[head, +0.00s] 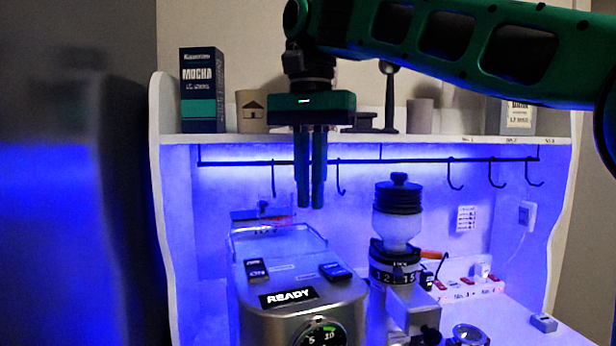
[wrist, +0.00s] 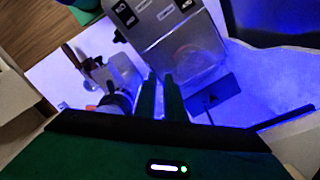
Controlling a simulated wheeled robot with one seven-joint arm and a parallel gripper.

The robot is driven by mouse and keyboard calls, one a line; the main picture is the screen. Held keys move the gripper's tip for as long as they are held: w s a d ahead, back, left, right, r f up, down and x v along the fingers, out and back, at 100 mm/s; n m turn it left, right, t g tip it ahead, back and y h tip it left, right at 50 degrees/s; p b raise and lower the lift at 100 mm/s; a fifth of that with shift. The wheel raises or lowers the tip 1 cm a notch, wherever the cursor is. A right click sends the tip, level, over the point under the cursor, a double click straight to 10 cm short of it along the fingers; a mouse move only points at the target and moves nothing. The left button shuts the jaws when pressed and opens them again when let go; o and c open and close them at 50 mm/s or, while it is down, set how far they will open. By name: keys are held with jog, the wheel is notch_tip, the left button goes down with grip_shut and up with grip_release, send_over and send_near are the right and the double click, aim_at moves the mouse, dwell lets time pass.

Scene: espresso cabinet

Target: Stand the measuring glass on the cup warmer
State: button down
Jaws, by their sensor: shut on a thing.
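My gripper (head: 311,205) points down above the back of the espresso machine, its two fingers close together with a narrow gap. The wrist view shows the fingers (wrist: 161,78) too. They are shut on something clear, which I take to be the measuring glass. A faint round, see-through outline (wrist: 192,52) shows just beyond the fingertips, over the machine's top; its edges are hard to make out. The cup warmer is the railed metal top (head: 290,243) of the machine, below my fingertips. I cannot tell whether the glass touches it.
A grinder (head: 398,225) with a clear hopper stands right of the machine. Hooks (head: 341,178) hang from a rail under the shelf, close behind my fingers. The shelf (head: 230,139) holds a mocha box (head: 202,90) and cups.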

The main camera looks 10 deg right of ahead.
jog(key=shift+f, duration=0.4)
jog(key=shift+f, duration=0.6)
dwell(0.3)
jog(key=c, duration=1.7)
grip_release()
jog(key=shift+c, duration=0.2)
jog(key=shift+r, duration=0.1)
